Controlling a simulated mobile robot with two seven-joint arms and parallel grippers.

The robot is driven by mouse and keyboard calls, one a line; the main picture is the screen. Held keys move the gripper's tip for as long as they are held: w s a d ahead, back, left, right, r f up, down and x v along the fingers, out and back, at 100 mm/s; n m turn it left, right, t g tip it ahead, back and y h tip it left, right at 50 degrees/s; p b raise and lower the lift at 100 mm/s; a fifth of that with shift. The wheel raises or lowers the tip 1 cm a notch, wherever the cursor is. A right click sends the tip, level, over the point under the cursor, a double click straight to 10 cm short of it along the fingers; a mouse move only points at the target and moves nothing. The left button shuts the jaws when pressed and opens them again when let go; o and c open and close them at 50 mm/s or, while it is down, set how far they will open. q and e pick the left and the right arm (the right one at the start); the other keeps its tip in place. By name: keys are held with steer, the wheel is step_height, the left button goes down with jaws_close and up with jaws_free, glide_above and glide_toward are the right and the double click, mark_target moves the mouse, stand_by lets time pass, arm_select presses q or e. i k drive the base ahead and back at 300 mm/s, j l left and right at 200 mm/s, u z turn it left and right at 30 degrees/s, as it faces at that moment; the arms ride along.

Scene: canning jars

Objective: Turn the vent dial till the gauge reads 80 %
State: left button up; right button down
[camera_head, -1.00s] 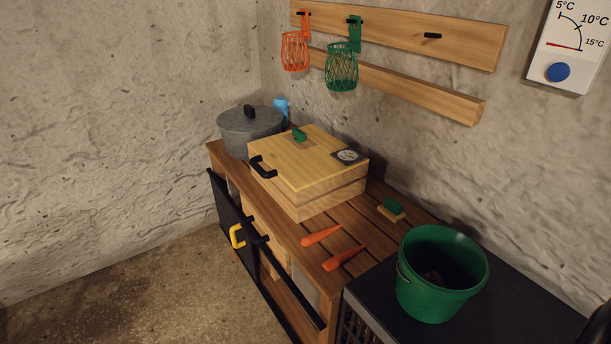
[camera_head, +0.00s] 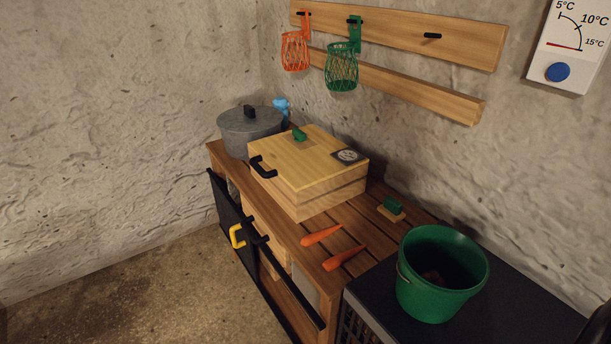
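A light wooden box (camera_head: 305,170) with a black handle (camera_head: 262,166) stands on the slatted bench. Its lid carries a small green knob (camera_head: 299,134) near the back and a small round gauge (camera_head: 347,155) on a dark plate at the right corner. The gauge's reading is too small to make out. The knob may be the vent dial; I cannot tell for sure. A white wall panel (camera_head: 570,50) at the top right has a scale in °C, a red needle near 15°C and a blue knob (camera_head: 557,72). Neither gripper is in view.
A grey lidded pot (camera_head: 250,130) stands behind the box. Two orange carrots (camera_head: 344,257) and a green brush (camera_head: 392,207) lie on the bench (camera_head: 375,232). A green bucket (camera_head: 440,300) stands at front right. An orange basket (camera_head: 295,52) and a green basket (camera_head: 341,70) hang above.

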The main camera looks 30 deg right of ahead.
mark_target(300, 136)
steer(key=z, duration=0.95)
